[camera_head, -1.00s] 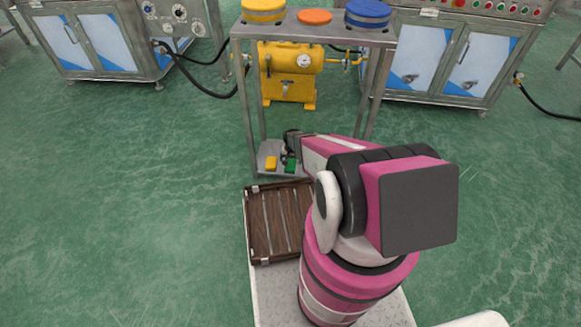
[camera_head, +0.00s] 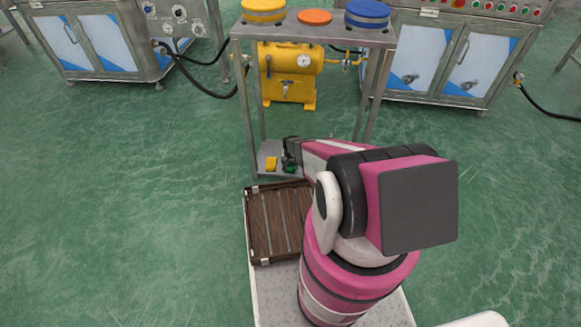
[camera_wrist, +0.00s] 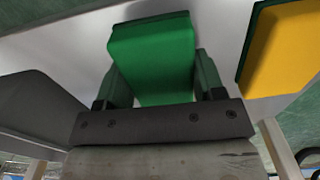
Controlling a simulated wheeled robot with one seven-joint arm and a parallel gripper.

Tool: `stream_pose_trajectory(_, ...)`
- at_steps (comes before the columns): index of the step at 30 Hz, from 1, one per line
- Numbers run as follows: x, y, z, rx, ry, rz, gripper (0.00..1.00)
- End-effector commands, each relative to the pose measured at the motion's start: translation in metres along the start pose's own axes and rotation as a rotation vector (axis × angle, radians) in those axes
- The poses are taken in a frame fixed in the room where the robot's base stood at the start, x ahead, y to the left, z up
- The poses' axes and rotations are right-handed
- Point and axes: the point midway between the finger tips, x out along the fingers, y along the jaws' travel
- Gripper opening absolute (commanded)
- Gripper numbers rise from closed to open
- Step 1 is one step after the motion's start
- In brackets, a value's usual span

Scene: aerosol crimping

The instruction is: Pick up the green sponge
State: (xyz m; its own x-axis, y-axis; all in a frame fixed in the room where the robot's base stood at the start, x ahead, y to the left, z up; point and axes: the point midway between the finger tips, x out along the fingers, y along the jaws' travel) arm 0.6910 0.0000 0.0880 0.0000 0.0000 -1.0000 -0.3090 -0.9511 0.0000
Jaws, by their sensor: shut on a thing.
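The green sponge (camera_wrist: 153,55) fills the middle of the wrist view, between the two fingers of my gripper (camera_wrist: 158,85). The fingers are shut on its sides. In the head view my gripper (camera_head: 290,160) is over the lower shelf of the metal stand, and the green sponge (camera_head: 290,169) shows only as a small patch beneath it. I cannot tell whether the sponge still touches the shelf.
A yellow sponge (camera_head: 271,163) lies on the lower shelf (camera_head: 264,151), close by on the left; it also shows in the wrist view (camera_wrist: 283,55). The stand's legs (camera_head: 248,120) rise around the shelf. A brown slatted crate (camera_head: 259,222) lies in front.

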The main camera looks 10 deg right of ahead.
Motion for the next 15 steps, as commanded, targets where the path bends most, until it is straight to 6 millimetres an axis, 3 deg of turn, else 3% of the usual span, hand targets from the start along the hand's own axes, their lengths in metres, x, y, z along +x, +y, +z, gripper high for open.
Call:
stream_pose_trajectory(8, -0.011, 0.000, 0.001, 0.000, 0.000, 0.000, 0.37)
stream_pose_trajectory(15, -0.046, 0.000, 0.002, 0.000, 0.001, 0.000, 0.37)
